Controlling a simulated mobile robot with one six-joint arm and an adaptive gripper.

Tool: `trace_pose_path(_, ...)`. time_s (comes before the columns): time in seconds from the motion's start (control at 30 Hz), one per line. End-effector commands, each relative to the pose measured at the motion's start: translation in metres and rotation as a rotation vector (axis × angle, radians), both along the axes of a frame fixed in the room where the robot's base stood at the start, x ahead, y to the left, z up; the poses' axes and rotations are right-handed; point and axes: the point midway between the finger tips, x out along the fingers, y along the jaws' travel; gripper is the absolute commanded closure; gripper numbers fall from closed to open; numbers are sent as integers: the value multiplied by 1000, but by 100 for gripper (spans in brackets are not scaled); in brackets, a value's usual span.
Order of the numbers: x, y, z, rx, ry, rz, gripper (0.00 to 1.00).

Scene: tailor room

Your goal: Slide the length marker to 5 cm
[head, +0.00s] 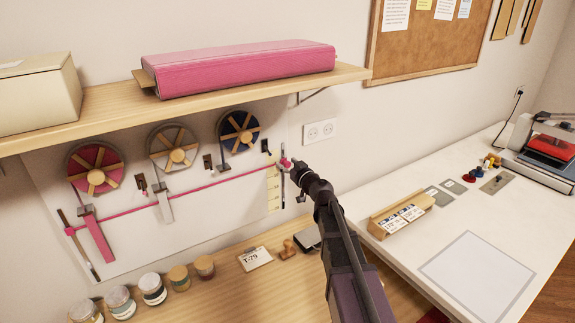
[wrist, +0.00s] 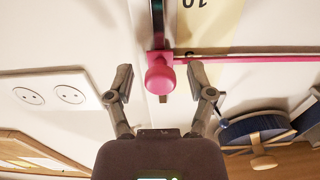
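The length marker is a long pink bar (head: 185,195) across the wall panel, with a round pink knob at its right end (head: 285,163). In the wrist view the knob (wrist: 160,78) is at the centre, on a vertical rail. A cream scale strip (wrist: 215,22) lies beside the rail; an upside-down "10" shows on it, and a number at the bar is partly hidden. My gripper (wrist: 160,72) is open, with one finger on each side of the knob and gaps visible on both sides. In the head view my gripper (head: 291,170) is at the knob, its fingers hard to make out.
Below, several jars (head: 152,288), a card (head: 255,258) and a stamp (head: 288,248) stand on the wooden bench. A power outlet (head: 319,131) is right of the rail.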

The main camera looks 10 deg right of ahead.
Motion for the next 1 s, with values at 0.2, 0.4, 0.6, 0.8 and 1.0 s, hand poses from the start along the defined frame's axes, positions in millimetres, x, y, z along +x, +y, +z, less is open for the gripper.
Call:
trace_pose_path(0.2, -1, 0, 0, 0, 0, 0, 31)
trace_pose_path(0.4, -11, -5, 0, 0, 0, -1, 31)
trace_pose_path(0.6, -33, -14, 0, 0, 0, -1, 31)
trace_pose_path(0.8, -62, -29, 0, 0, 0, -2, 31)
trace_pose_path(1.0, -89, -42, 0, 0, 0, -2, 31)
